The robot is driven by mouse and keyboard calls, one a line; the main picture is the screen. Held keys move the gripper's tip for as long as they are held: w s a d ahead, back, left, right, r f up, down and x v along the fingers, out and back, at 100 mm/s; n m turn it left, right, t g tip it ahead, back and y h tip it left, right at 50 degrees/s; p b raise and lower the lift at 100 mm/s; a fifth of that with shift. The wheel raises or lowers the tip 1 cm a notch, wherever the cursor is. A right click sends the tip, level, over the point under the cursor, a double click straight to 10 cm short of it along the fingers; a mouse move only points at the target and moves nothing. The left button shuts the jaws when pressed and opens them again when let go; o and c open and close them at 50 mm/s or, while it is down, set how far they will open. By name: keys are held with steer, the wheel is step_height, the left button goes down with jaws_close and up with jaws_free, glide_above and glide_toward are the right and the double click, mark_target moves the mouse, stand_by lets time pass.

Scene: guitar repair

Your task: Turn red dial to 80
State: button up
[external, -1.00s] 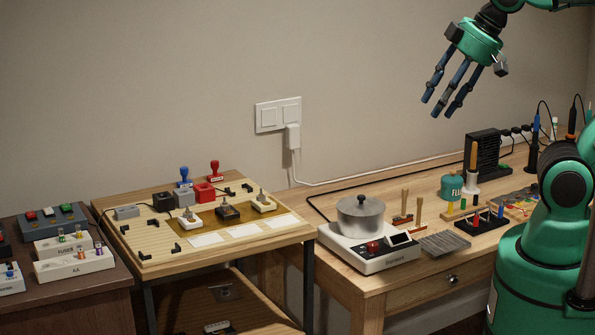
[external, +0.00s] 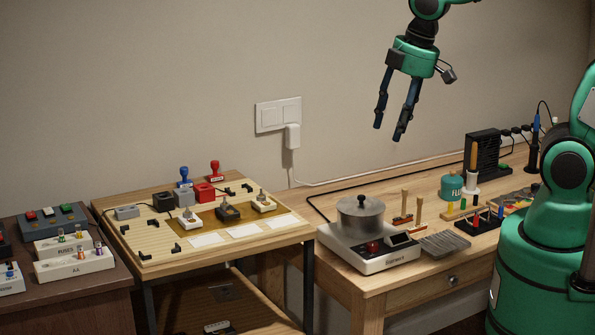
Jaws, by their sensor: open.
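The red dial (external: 373,247) sits on the front face of a white hot plate unit (external: 385,262) on the wooden workbench. Its marks and setting are too small to read. A small dark display (external: 397,239) lies to the right of the dial. A grey lidded metal pot (external: 360,218) stands on the unit, behind the dial. My gripper (external: 388,133) is open and empty, with its fingers pointing down. It is in the air well above the pot and dial, touching nothing.
Wooden-handled tools (external: 404,206) stand close to the right of the pot, with a ribbed grey pad (external: 444,243) nearby. A teal flux jar (external: 451,187) stands farther back. The air above the dial is clear.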

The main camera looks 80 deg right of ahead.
steer(key=w+d+f+n+g+p, duration=0.2)
steer(key=w+d+f+n+p, duration=0.15)
steer(key=f, duration=0.35)
steer(key=n+g+p, duration=0.1)
steer(key=n+p, duration=0.1)
steer(key=n, duration=0.1)
glide_above(372, 243)
step_height(372, 243, down, 9)
steer(key=shift+w+d+f, duration=0.25)
steer(key=shift+w+f, duration=0.05)
steer(key=shift+w, duration=0.05)
steer(key=f+b, duration=0.1)
steer(key=f, duration=0.3)
steer(key=f+b, duration=0.1)
steer(key=f, duration=0.4)
steer(key=f+b, duration=0.1)
steer(key=f, duration=0.3)
steer(key=shift+s+a+f, duration=0.25)
steer(key=shift+s+f, duration=0.1)
steer(key=shift+c, duration=0.5)
jaws_close()
